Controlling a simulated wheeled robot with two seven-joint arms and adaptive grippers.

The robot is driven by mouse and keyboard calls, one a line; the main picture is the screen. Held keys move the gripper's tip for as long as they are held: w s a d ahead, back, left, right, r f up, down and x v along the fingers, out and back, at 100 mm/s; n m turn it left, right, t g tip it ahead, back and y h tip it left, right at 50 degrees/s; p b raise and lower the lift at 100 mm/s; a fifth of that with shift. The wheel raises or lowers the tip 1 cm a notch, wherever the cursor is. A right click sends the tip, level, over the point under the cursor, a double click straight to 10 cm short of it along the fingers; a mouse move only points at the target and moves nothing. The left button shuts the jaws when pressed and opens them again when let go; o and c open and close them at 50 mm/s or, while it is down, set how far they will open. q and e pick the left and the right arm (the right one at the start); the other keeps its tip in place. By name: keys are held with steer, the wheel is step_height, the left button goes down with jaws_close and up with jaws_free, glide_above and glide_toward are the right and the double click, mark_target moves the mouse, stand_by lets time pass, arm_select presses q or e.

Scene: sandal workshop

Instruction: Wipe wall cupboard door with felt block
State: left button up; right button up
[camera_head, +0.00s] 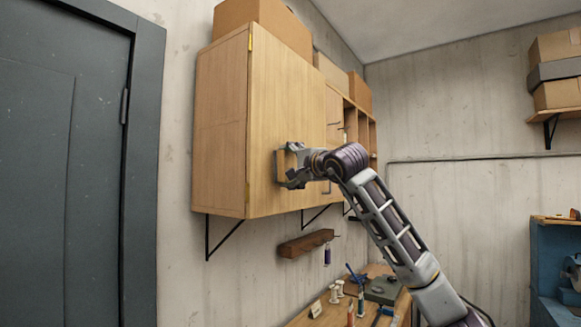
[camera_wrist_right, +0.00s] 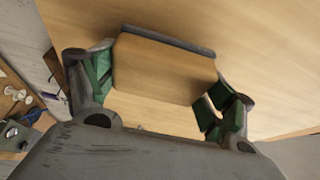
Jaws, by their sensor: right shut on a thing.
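The wall cupboard (camera_head: 221,130) is pale wood and hangs on the wall, and its front door (camera_head: 285,100) looks closed. The door's wood also fills much of the right wrist view (camera_wrist_right: 265,50). My right gripper (camera_head: 287,166) is at the lower middle of the door. It is shut on the felt block (camera_wrist_right: 163,70), a wooden block with a grey felt edge, which sits between the green finger pads. The felt side faces the door and appears to be against it, but exact contact is hard to tell. My left gripper is not in view.
Cardboard boxes (camera_head: 262,22) stand on top of the cupboard. Below it are a wooden wall rack (camera_head: 306,243) and a workbench (camera_head: 305,318) with spools and tools. A dark door (camera_head: 62,150) is at the left. A blue cabinet (camera_head: 550,255) stands at the right.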

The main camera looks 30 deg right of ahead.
steer(key=shift+w+a+p, duration=0.2)
steer(key=shift+w+p, duration=0.1)
steer(key=shift+w, duration=0.25)
stand_by(0.4)
steer(key=shift+d, duration=0.15)
steer(key=shift+w+d+p, duration=0.3)
steer(key=shift+d, duration=0.45)
steer(key=shift+w+d+p, duration=0.25)
steer(key=shift+w+d, duration=0.05)
steer(key=shift+d, duration=0.45)
steer(key=shift+d, duration=0.1)
steer(key=shift+w+d+p, duration=0.4)
steer(key=shift+d, duration=0.35)
steer(key=shift+w+d+p, duration=0.35)
steer(key=shift+d+p, duration=0.05)
steer(key=shift+d, duration=0.35)
steer(key=shift+d, duration=0.1)
steer(key=shift+w+d+p, duration=0.15)
steer(key=shift+w+d, duration=0.2)
steer(key=shift+d, duration=0.4)
steer(key=shift+w+d+p, duration=0.15)
steer(key=shift+w+d, duration=0.15)
steer(key=shift+d, duration=0.4)
